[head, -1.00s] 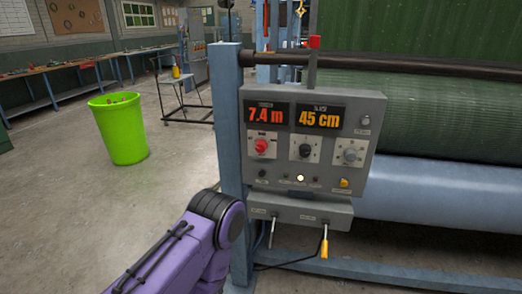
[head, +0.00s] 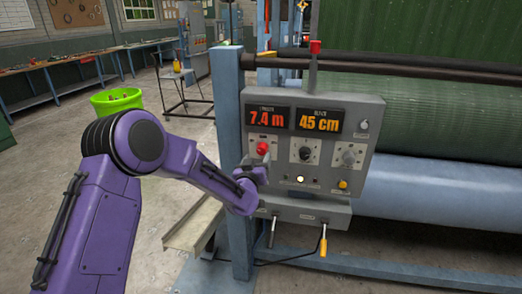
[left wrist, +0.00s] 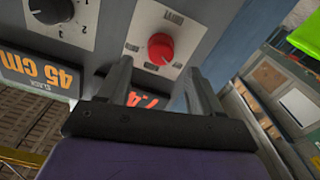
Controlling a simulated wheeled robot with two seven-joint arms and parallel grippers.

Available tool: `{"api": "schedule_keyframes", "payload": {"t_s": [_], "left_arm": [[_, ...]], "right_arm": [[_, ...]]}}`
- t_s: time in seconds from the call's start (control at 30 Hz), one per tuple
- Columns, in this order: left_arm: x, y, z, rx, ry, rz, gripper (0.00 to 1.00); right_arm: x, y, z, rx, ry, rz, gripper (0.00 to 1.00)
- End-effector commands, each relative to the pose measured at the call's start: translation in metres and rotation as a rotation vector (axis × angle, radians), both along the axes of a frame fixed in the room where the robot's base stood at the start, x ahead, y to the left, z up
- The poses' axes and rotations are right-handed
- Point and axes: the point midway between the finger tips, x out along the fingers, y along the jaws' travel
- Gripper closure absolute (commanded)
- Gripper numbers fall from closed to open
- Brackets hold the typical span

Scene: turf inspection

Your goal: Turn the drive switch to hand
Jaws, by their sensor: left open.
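The grey control panel (head: 368,110) carries a red knob (head: 262,148), a black knob (head: 305,153) and a grey knob (head: 349,157) in a row. Their labels are too small to read, so I cannot tell which is the drive switch. My left gripper (head: 257,174) is at the panel's lower left, just below the red knob. In the left wrist view the left gripper (left wrist: 158,72) is open and empty. The red knob (left wrist: 161,48) shows beyond and between its fingertips, apparently not held. My right gripper is not in view.
Displays above the knobs read 7.4 m (head: 267,117) and 45 cm (head: 319,120). A blue post (head: 227,100) stands left of the panel. Levers, including a yellow-handled one (head: 323,247), hang below. A green bin (head: 116,101) is partly behind my left arm.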

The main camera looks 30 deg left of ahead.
Motion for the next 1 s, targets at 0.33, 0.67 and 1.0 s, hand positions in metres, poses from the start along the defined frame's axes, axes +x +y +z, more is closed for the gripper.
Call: {"api": "schedule_keyframes", "payload": {"t_s": [0.33, 0.67, 1.0], "left_arm": [[0.049, 0.015, 0.0, -0.003, 0.002, 0.002, 0.35], [0.052, 0.015, -0.001, -0.003, 0.002, 0.0, 0.51], [0.051, 0.015, -0.001, 0.005, 0.004, -0.001, 0.91]], "right_arm": [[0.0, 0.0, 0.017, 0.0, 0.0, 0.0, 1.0], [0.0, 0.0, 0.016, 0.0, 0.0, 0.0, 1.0], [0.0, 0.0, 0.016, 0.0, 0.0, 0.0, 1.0]]}}
